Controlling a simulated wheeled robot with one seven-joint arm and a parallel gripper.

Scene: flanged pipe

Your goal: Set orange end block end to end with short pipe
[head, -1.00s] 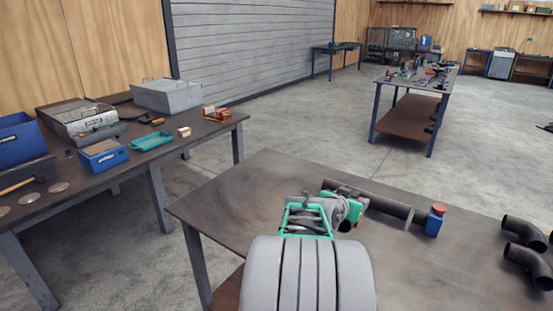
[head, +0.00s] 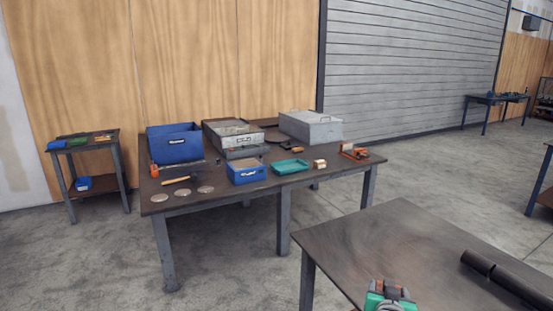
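I cannot make out for sure which piece is the orange end block. A small orange piece (head: 358,153) lies at the right end of the far workbench, but it looks like a tool. A dark pipe (head: 500,281) lies on the near table at the lower right and is cut off by the picture edge. I cannot tell whether the short pipe is part of it. The green and grey end of my arm, with my gripper (head: 388,291), shows at the bottom edge over the near table. Its fingers are not clear, and no held thing can be made out.
The near table (head: 400,232) is bare at its left. The far workbench (head: 222,202) holds a blue bin (head: 178,146), grey metal boxes (head: 311,128), a blue box (head: 246,172), a teal tray (head: 287,168) and a hammer (head: 176,180). Open floor lies between the tables.

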